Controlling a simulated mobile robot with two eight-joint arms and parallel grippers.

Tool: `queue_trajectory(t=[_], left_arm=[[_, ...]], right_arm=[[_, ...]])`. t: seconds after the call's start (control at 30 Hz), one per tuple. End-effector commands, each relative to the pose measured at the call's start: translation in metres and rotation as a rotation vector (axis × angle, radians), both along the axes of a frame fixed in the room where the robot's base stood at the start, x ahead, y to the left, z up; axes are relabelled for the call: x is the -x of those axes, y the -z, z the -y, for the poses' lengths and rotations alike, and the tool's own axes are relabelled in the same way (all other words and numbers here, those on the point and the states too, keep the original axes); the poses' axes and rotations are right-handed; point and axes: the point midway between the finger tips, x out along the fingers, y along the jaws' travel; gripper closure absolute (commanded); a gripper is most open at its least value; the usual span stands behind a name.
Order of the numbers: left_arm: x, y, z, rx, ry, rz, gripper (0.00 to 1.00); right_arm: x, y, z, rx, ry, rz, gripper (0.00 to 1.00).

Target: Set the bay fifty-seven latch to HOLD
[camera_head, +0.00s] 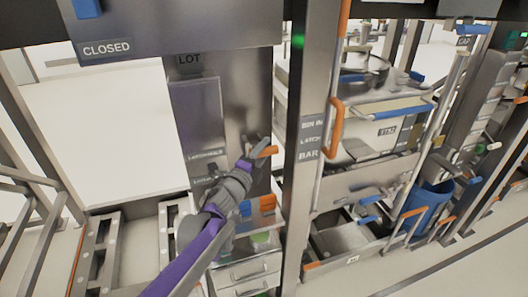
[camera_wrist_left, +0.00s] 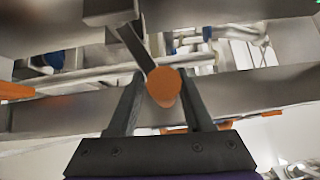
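The latch is a short metal lever with an orange end (camera_head: 265,152) on the grey metal panel, left of the upright post. In the left wrist view the orange round end (camera_wrist_left: 163,87) sits between my two dark fingers, with the metal lever arm running up and left from it. My left gripper (camera_head: 251,163) reaches it from below; its fingers (camera_wrist_left: 163,95) are apart, with narrow gaps beside the knob. Small panel labels near the lever are too small to read; I cannot see a HOLD mark. My right gripper is out of view.
A metal post (camera_head: 307,185) with a "BIN IN LATCH BAR" label and an orange handle (camera_head: 335,128) stands right of the lever. A "CLOSED" sign (camera_head: 106,49) is at upper left. Drawers (camera_head: 246,272) lie below. A bin stand with a blue bucket (camera_head: 428,203) is at right.

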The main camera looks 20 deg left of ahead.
Motion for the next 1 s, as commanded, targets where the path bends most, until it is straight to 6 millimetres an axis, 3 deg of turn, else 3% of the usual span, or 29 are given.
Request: queue_trajectory(t=[0.1,0.53,1.0], left_arm=[[-0.002,-0.002,-0.005,-0.001,-0.009,0.000,0.36],[0.007,-0.001,-0.004,0.000,-0.006,-0.001,0.36],[0.090,0.003,-0.022,-0.002,-0.009,0.000,0.36]], right_arm=[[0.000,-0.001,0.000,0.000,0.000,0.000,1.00],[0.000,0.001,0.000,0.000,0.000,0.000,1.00],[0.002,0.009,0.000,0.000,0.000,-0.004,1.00]])
